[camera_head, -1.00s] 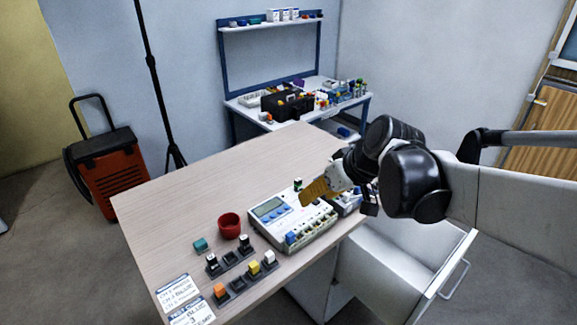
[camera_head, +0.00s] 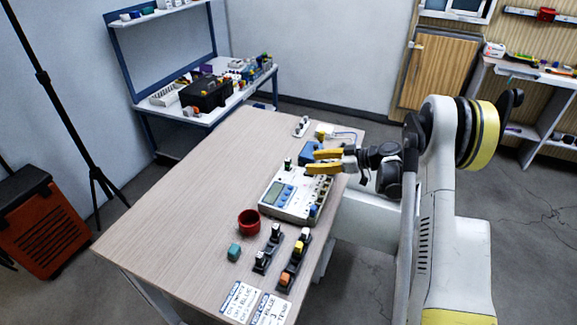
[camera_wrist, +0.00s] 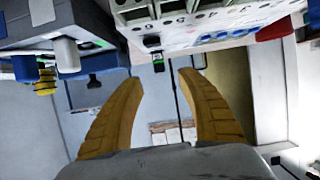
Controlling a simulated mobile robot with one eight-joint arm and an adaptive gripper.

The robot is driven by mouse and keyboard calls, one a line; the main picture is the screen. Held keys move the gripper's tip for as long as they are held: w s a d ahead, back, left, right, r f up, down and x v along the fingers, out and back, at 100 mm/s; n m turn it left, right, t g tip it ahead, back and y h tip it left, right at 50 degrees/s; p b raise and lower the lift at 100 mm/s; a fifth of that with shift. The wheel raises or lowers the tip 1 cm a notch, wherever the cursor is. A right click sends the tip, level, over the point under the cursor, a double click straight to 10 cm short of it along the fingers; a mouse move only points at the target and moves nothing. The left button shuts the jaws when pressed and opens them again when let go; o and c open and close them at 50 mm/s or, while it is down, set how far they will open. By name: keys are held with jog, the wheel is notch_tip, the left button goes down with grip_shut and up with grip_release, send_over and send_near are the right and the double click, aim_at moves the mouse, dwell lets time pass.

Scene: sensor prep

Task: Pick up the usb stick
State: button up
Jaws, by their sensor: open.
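My gripper (camera_head: 312,162) is open and empty, its two yellow fingers pointing left above the table beside the far end of a white meter (camera_head: 291,195). A small dark piece with a green top (camera_head: 288,163) stands at the meter's far left corner, just left of the fingertips. A black piece with a green patch (camera_wrist: 153,42) shows between and beyond the fingers in the wrist view. It may be the usb stick; I cannot tell for sure.
A blue box (camera_head: 312,150) sits partly behind the fingers. A red cup (camera_head: 249,222), a teal block (camera_head: 234,252), dark holders with coloured plugs (camera_head: 295,258) and label cards (camera_head: 240,300) lie at the near end. The left side of the table is clear.

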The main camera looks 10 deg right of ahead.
aim_at(290, 162)
jog(key=b+x, duration=0.1)
jog(key=x, duration=0.4)
jog(key=shift+w+f, duration=0.15)
jog(key=b+x, duration=0.2)
jog(key=x, duration=0.3)
jog(key=shift+w+a+b, duration=0.1)
jog(key=shift+a+b, duration=0.05)
jog(key=shift+b, duration=0.2)
jog(key=shift+r, duration=0.2)
jog(key=c, duration=1)
